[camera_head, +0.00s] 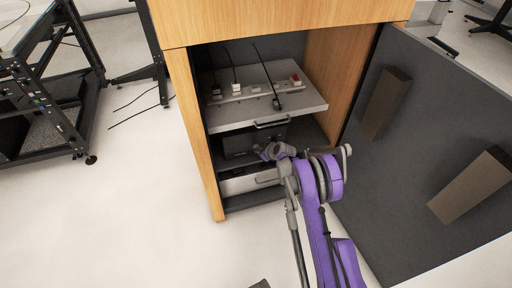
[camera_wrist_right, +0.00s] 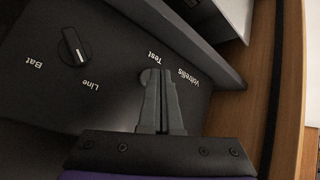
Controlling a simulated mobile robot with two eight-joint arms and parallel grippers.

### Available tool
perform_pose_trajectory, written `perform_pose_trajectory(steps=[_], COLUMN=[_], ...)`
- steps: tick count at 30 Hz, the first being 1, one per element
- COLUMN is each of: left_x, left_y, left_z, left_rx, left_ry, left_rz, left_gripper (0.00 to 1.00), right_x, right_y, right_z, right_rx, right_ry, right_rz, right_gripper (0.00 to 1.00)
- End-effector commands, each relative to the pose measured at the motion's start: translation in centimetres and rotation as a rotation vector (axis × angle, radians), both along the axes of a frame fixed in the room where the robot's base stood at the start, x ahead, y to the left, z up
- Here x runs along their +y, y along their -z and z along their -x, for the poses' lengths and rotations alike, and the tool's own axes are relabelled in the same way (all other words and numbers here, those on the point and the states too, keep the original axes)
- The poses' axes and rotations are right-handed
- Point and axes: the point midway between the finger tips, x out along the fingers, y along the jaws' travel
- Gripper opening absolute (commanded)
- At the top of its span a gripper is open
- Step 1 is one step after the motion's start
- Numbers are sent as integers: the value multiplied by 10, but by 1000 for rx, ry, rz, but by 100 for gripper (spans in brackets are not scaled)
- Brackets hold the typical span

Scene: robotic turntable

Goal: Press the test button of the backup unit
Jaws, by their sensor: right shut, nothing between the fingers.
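The backup unit (camera_head: 241,142) is a dark box on the cabinet's middle shelf in the head view, partly hidden by my right arm. In the right wrist view its dark front panel (camera_wrist_right: 45,95) carries a black knob (camera_wrist_right: 72,46) between the words Bat and Line, and the word Test. My right gripper (camera_wrist_right: 158,78) is shut and empty, its fingertips at the panel just below Test. A small round grey edge (camera_wrist_right: 146,76), which looks like the test button, shows beside the left fingertip; the fingers hide the rest. I cannot tell whether they touch it. It also shows in the head view (camera_head: 266,151).
A pulled-out grey shelf (camera_head: 300,95) with a power strip and plugs is above the unit. A light drawer (camera_head: 240,183) is below it. The wooden cabinet side (camera_head: 192,130) and the open dark door (camera_head: 400,190) flank the opening.

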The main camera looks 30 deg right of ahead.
Motion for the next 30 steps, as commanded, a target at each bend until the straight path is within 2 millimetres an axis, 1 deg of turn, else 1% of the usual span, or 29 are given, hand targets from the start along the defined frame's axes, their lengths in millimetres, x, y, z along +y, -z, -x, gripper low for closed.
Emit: perform_pose_trajectory(steps=[22, 30], left_x=[0, 0], left_y=[2, 2], left_z=[0, 0], left_rx=[0, 0], left_ry=[0, 0], left_rz=[0, 0], left_gripper=[50, 50], right_x=[-2, -2], right_y=[0, 0], right_z=[-8, -7], right_rx=[0, 0], right_ry=[0, 0], right_rz=[0, 0], right_gripper=[0, 0])
